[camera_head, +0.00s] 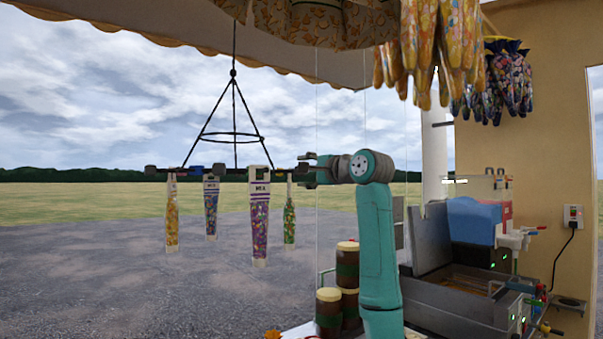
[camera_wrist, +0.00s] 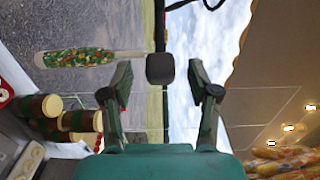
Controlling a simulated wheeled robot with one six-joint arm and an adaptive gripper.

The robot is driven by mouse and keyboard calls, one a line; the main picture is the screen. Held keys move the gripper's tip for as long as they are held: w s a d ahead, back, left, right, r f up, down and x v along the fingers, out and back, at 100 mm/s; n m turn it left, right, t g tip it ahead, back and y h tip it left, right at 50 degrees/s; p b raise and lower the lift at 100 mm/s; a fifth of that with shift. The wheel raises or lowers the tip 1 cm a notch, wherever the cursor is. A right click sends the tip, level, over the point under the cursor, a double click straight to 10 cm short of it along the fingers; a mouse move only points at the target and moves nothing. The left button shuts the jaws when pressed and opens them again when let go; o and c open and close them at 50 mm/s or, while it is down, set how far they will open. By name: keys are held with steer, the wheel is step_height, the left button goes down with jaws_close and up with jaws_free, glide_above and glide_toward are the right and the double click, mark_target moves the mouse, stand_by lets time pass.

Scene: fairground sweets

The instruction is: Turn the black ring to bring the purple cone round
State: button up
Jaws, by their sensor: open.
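The black ring (camera_head: 222,170) hangs level from a black wire frame, with dark knobs on its rim. The purple cone (camera_head: 260,222), with a white band at its top, hangs on the ring's near side. An orange cone (camera_head: 172,215), a blue-topped cone (camera_head: 211,210) and a green cone (camera_head: 289,218) hang around it. My gripper (camera_head: 309,168) is at the ring's right side, open. In the wrist view, a black knob (camera_wrist: 160,68) shows between and slightly beyond my open fingertips (camera_wrist: 161,84). The green-red cone (camera_wrist: 75,58) hangs beside it. Contact cannot be told.
Brown jars with cream lids (camera_head: 329,312) stand below my arm. Yellow sweet bags (camera_head: 432,50) hang overhead at the right. A grey machine (camera_head: 455,295) with a blue box (camera_head: 473,220) stands at the right. Open air surrounds the ring's left.

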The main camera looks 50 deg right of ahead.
steer(key=v, duration=0.8)
stand_by(0.9)
